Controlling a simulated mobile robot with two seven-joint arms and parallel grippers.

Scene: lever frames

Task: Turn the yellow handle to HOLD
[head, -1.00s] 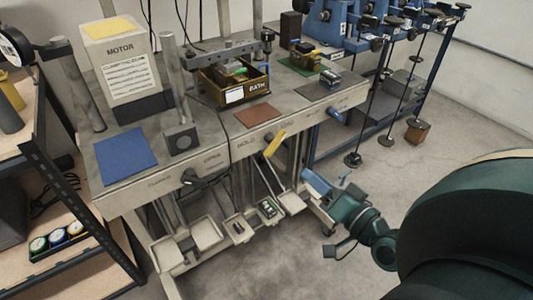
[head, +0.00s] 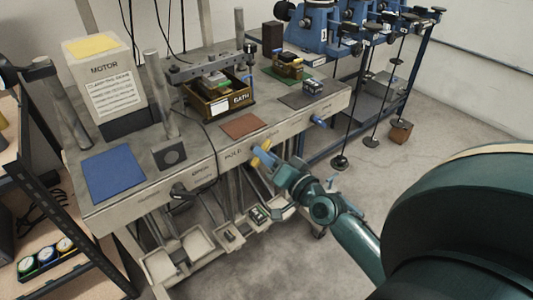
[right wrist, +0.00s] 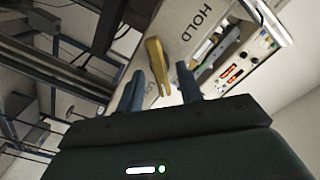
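The yellow handle (head: 264,147) is on the front edge of the bench in the head view, right of the HOLD label (head: 233,154). My right gripper (head: 262,164) is at the handle and hides part of it. In the right wrist view the handle (right wrist: 156,62) stands between the two dark fingertips of my right gripper (right wrist: 160,72), with a gap visible on each side. The gripper is open. The HOLD label (right wrist: 204,33) reads clearly to the right of the handle there. Whether a finger touches the handle cannot be told. My left gripper is not in view.
A dark lever (head: 180,190) is left along the same bench edge, and a blue one (head: 319,121) is to the right. Shallow trays (head: 197,243) sit below the edge. A blue rack (head: 385,95) stands behind right.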

